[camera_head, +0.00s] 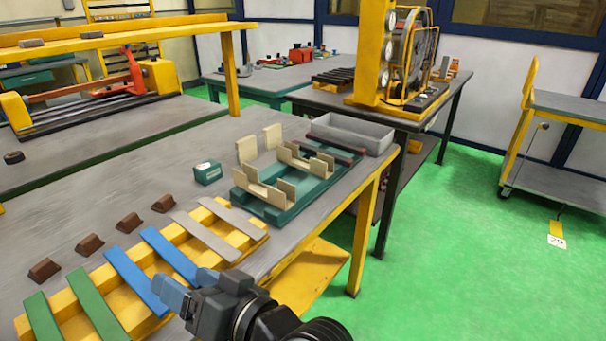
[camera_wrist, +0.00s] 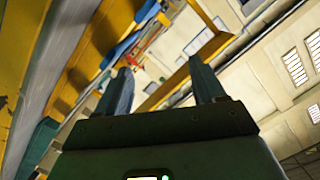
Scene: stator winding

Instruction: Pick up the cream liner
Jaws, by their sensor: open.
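Cream pieces stand near the far right of the workbench in the head view. Two thin upright cream liners, one on the left (camera_head: 246,150) and one on the right (camera_head: 273,137), stand on the grey top behind a green tray (camera_head: 284,218). More cream, slotted pieces (camera_head: 265,192) sit in that tray. I cannot tell which one is meant. My gripper (camera_head: 188,287) is open and empty near the bench's front edge, well in front of the cream pieces. In the wrist view my gripper (camera_wrist: 162,88) shows both fingers apart, with no cream piece between them.
A yellow rack (camera_head: 195,248) holding green, blue and grey strips lies beside my gripper. Several brown blocks (camera_head: 130,221) and a small green box (camera_head: 207,173) sit behind it. A grey bin (camera_head: 352,132) stands beyond the tray.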

